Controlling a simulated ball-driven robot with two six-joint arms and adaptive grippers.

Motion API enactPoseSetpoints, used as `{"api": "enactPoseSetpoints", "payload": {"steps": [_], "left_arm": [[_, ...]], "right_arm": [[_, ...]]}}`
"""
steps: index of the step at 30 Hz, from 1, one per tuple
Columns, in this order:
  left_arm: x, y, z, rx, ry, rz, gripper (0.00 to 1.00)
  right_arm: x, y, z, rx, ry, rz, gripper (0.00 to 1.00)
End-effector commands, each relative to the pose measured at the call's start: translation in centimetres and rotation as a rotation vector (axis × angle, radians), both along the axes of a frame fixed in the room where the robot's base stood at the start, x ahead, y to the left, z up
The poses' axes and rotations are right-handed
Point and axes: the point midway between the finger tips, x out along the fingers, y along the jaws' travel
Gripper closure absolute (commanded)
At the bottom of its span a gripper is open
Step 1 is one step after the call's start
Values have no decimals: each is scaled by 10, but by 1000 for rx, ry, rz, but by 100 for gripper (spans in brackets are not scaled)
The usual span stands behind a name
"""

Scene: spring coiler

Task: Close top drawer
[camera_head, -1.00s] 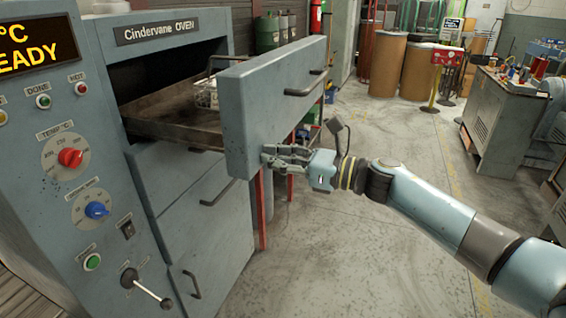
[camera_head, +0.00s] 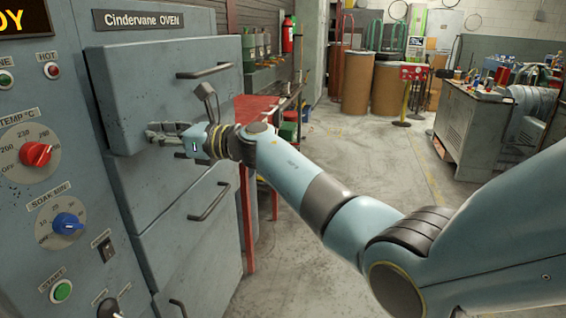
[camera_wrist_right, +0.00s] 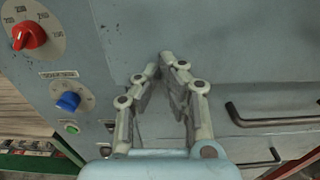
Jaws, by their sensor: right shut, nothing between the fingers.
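In the right wrist view the fingertips (camera_wrist_right: 170,58) come together in front of the grey panel. My left gripper is not in view.
The oven's control panel with a red knob (camera_head: 36,154) and a blue knob (camera_head: 68,224) is left of the drawer. Lower drawers with handles (camera_head: 210,204) are below. A red table (camera_head: 252,108) stands behind the cabinet. The floor (camera_head: 300,270) to the right is open.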

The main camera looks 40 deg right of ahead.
Motion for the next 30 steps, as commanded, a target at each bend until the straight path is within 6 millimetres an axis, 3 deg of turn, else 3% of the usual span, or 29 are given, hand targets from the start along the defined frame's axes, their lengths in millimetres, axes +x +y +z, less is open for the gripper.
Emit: {"api": "enactPoseSetpoints", "payload": {"steps": [3, 12, 30], "left_arm": [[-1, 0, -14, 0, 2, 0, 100], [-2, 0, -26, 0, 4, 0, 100], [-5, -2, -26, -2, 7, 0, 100]], "right_arm": [[14, 12, -3, 1, 0, 0, 100], [31, 26, -1, 0, 0, -1, 100], [33, 28, 4, 3, -5, -1, 100]]}}
